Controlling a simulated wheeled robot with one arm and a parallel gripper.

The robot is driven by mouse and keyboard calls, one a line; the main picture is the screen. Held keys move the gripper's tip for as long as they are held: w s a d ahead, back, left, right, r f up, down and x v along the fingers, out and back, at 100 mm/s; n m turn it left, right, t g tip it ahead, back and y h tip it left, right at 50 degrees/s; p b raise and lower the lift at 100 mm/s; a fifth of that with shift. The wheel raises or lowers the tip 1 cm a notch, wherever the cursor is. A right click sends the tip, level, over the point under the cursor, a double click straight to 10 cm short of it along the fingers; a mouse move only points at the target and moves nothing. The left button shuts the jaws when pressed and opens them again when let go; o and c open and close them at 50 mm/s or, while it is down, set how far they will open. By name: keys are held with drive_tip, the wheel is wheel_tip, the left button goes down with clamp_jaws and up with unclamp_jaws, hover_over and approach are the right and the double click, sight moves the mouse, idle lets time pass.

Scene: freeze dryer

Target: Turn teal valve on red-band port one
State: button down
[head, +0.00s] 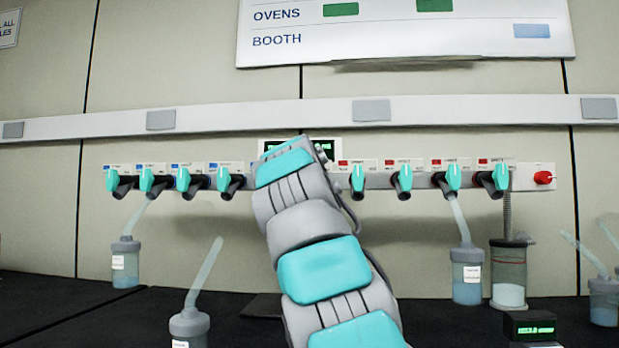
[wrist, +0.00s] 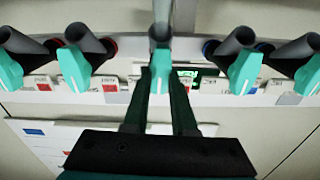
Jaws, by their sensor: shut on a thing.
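In the wrist view, my gripper (wrist: 161,74) is shut on a teal valve handle (wrist: 158,84), with one dark finger on each side. The handle points straight down in that view, its grey port stem above it. The held port's colour label cannot be made out. Neighbouring teal valves stand to its left (wrist: 73,68) and right (wrist: 243,70), apart from the fingers. In the head view, my arm hides the gripper and held valve. Red-labelled valves (head: 358,178) show right of my arm, blue-labelled ones (head: 183,179) to the left.
A display (head: 325,148) sits behind my arm on the manifold. A red knob (head: 543,178) is at the right end. Flasks (head: 125,262) (head: 466,275) hang from or stand below some ports. Another flask (head: 189,325) stands on the dark bench left of my arm.

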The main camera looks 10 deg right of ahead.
drive_tip(key=shift+m, duration=1)
drive_tip(key=shift+w+f+m, duration=0.1)
drive_tip(key=shift+m, duration=0.8)
drive_tip(key=shift+d, duration=0.1)
drive_tip(key=shift+m, duration=0.9)
drive_tip(key=m+p, duration=0.1)
drive_tip(key=m, duration=0.4)
drive_tip(key=shift+m, duration=0.4)
